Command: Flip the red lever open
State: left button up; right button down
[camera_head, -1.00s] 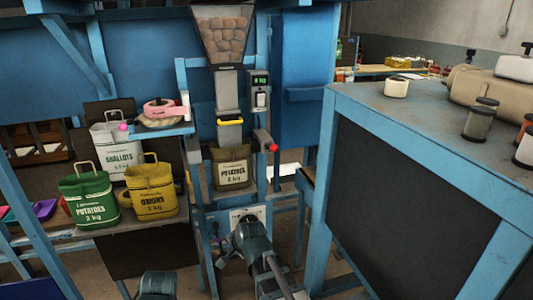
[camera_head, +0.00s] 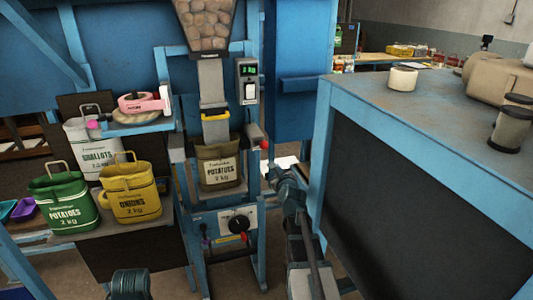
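A red ball knob (camera_head: 264,145), apparently the red lever's end, sticks out on the right of the clamp at the filling spout. The brown potatoes sack (camera_head: 221,168) hangs under the spout, between the clamp's sides. My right arm's front end (camera_head: 275,176) is just below and slightly right of the red knob, with a visible gap. Its fingers are too small and dark to make out. Of my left arm only a dark teal link shows at the bottom left; its gripper is out of view.
A hopper of potatoes (camera_head: 205,28) stands above the spout, beside a scale display (camera_head: 247,80). A panel with a black dial (camera_head: 239,223) is below the sack. Green (camera_head: 65,204) and yellow (camera_head: 131,192) sacks stand at left. A blue-framed bench (camera_head: 326,140) bounds the right.

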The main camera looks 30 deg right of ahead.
aim_at(261, 143)
jog(key=b+x, duration=0.2)
jog(key=x, duration=0.8)
jog(key=shift+a+r+p, duration=0.3)
jog(key=shift+r+p, duration=0.3)
jog(key=shift+a+r+p, duration=0.3)
jog(key=shift+r+p, duration=0.3)
jog(key=shift+r, duration=0.05)
jog(key=shift+a+r+p, duration=0.3)
jog(key=shift+r+p, duration=0.3)
